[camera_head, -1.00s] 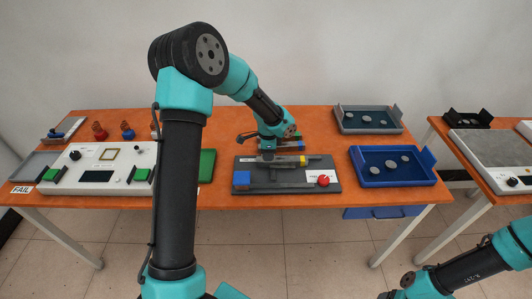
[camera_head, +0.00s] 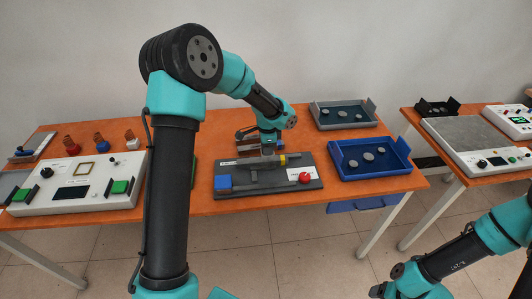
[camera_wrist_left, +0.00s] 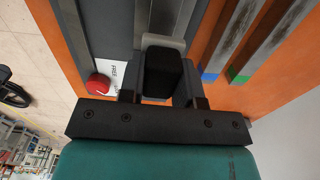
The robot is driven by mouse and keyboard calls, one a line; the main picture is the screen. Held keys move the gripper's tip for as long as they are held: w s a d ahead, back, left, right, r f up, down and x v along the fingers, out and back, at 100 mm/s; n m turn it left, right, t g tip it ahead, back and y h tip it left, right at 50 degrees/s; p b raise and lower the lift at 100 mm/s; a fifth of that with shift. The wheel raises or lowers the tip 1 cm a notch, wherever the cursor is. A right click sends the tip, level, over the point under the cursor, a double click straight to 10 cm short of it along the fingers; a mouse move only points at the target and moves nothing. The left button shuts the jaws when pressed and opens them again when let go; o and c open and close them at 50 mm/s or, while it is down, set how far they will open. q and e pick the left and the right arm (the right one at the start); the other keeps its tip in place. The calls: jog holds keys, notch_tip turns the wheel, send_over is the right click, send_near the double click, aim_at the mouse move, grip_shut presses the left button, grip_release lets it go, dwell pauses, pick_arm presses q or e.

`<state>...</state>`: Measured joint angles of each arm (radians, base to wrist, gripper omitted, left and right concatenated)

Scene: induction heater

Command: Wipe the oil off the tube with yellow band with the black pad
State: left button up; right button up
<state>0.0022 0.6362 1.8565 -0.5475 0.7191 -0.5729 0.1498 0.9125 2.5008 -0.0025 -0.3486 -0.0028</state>
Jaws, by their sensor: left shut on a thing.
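The tube with the yellow band (camera_head: 283,159) lies lengthwise on the dark grey fixture (camera_head: 240,191), its band towards the right end. My left gripper (camera_head: 268,150) is over the tube from behind, just left of the band. In the left wrist view it is shut on the black pad (camera_wrist_left: 163,75), a dark block between its fingers. A light grey rounded edge shows just beyond the pad. Whether the pad touches the tube is hidden, and I cannot make out any oil. My right gripper is out of view; only its arm shows at lower right.
Blue (camera_head: 370,171) and grey (camera_head: 340,126) trays with round pieces stand to the right. The white heater (camera_head: 120,200) is at left. Blue- and green-ended bars (camera_wrist_left: 240,72) lie behind the fixture.

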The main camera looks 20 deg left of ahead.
pick_arm(q)
jog(key=shift+r, duration=2.65)
